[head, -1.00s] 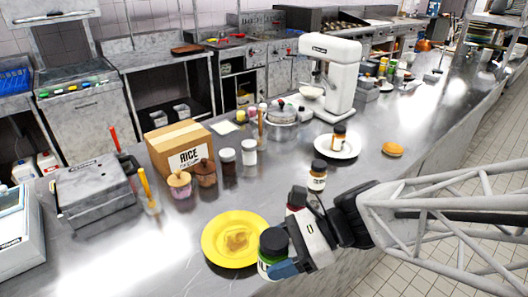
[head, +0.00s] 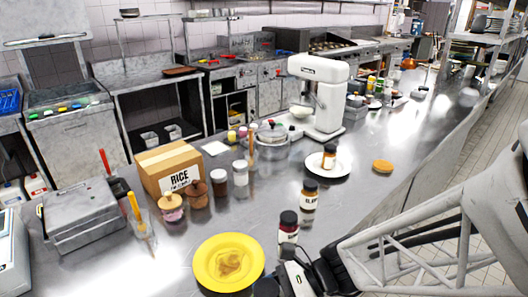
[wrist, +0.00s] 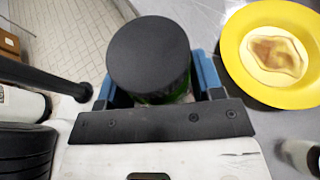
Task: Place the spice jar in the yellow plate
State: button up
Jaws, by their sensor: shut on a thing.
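My gripper (wrist: 158,84) is shut on a jar (wrist: 148,52) with a wide black lid and green contents, between its blue fingers. In the head view my gripper (head: 272,284) is at the bottom edge, and the jar is mostly cut off or hidden there. The yellow plate (head: 203,262) lies on the steel counter just left of my gripper, with a flat brown, pancake-like food in its middle. In the wrist view the plate (wrist: 236,62) is to the right of the held jar, apart from it.
A black-lidded jar (head: 288,232) stands close behind my gripper, with another jar (head: 310,197) beyond. A white plate (head: 342,169) bears a small jar (head: 329,158). A rice box (head: 168,170) and several jars stand behind the yellow plate.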

send_over(238, 271)
jog(key=shift+s+a+f, duration=0.1)
jog(key=shift+f, duration=0.65)
dwell(0.4)
jog(key=shift+f, duration=1.75)
jog(key=shift+f, duration=0.1)
jog(key=o, duration=1.1)
jog(key=shift+c, duration=0.2)
